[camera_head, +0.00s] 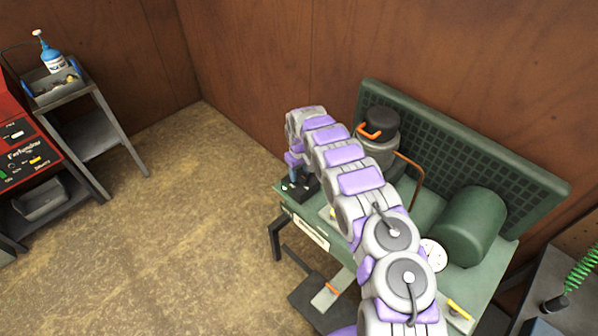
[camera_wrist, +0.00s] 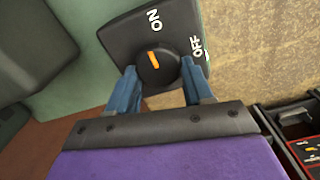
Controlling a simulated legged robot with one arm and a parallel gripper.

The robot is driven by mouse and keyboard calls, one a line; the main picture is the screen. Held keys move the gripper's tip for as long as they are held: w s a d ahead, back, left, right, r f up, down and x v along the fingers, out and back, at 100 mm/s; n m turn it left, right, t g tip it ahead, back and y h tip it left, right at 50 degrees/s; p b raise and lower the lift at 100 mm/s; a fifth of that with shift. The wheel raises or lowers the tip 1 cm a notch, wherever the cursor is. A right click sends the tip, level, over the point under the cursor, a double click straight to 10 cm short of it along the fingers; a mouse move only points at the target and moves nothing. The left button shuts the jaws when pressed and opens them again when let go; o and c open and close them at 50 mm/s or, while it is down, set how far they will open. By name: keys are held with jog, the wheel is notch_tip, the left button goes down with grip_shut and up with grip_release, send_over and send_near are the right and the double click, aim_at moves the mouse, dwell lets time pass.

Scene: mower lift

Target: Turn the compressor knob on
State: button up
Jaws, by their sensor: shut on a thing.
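The compressor knob (camera_wrist: 151,64) is round and black with an orange mark, on a black switch box (camera_wrist: 122,38) labelled ON and OFF. In the wrist view the orange mark points up, roughly at ON and away from OFF. My gripper (camera_wrist: 158,70) has its two blue fingers on either side of the knob, closed on it. In the head view my arm reaches down over the green compressor (camera_head: 468,228) to the black switch box (camera_head: 300,187) at its left end. The knob is hidden there.
A grey cart (camera_head: 92,88) with a blue bottle (camera_head: 52,58) stands at the upper left. A red machine (camera_head: 22,150) is below it. The floor between them and the compressor is clear. A green coiled hose (camera_head: 581,272) shows at the right edge.

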aim_at(300, 174)
jog(key=shift+d, duration=0.1)
jog(key=o, duration=1)
jog(key=shift+s+d, duration=0.1)
jog(key=shift+o, duration=0.2)
jog(key=shift+r, duration=0.3)
notch_tip(300, 174, up, 16)
jog(key=shift+r+p, duration=0.25)
jog(key=shift+p, duration=0.1)
